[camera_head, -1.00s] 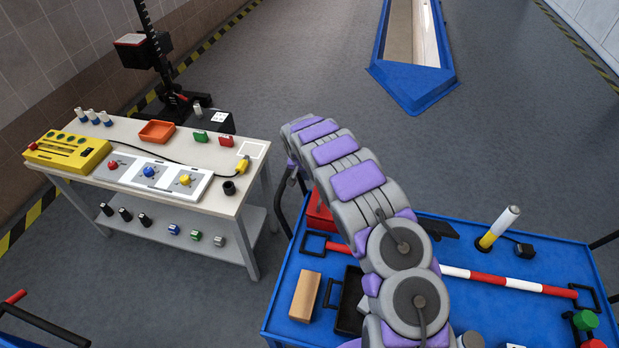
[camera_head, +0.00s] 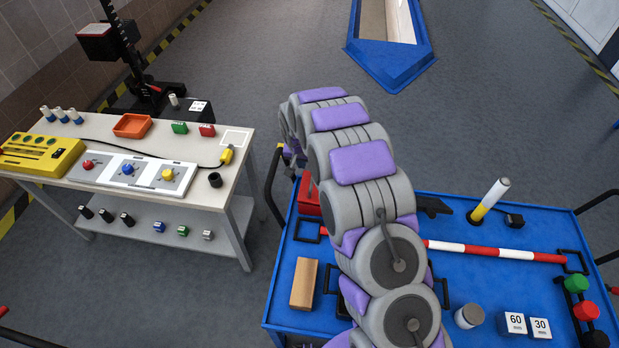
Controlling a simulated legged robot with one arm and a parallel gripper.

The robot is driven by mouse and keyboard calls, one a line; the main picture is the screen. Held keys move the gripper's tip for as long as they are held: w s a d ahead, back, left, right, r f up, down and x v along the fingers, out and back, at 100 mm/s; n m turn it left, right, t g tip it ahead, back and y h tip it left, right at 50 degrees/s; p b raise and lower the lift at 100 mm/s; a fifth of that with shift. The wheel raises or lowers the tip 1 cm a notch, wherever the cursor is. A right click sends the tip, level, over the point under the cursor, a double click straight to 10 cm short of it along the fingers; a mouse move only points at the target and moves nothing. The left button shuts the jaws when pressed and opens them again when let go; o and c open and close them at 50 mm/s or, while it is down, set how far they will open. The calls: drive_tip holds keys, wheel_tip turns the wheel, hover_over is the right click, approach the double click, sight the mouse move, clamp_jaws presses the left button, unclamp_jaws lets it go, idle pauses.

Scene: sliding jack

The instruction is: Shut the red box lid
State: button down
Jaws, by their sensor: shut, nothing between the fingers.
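A red box (camera_head: 308,200) sits at the back left corner of the blue cart. Only its left part shows, since my arm covers the rest. A thin red upright part (camera_head: 313,187) rises there, but I cannot tell whether it is the lid or how far open the lid is. My arm arches over the cart, and its far end bends down just behind the visible part of the box. My gripper's fingers are hidden behind the arm, so any contact with the box cannot be seen.
The blue cart (camera_head: 290,262) also holds a tan block (camera_head: 305,284), a red-and-white bar (camera_head: 497,250), a yellow-and-white cylinder (camera_head: 489,201) and number blocks (camera_head: 514,323). A workbench (camera_head: 221,179) stands to the left.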

sight(301, 186)
drive_tip(key=b+x, duration=0.1)
drive_tip(key=x, duration=0.3)
drive_tip(key=b+x, duration=0.1)
drive_tip(key=x, duration=0.3)
drive_tip(key=s+b+x, duration=0.1)
drive_tip(key=x, duration=0.4)
drive_tip(key=shift+f+b, duration=0.25)
drive_tip(key=shift+b, duration=0.15)
drive_tip(key=shift+f, duration=0.4)
drive_tip(key=shift+a, duration=0.2)
drive_tip(key=shift+a+f+p, duration=0.15)
drive_tip(key=shift+f+p, duration=0.25)
drive_tip(key=shift+f, duration=0.6)
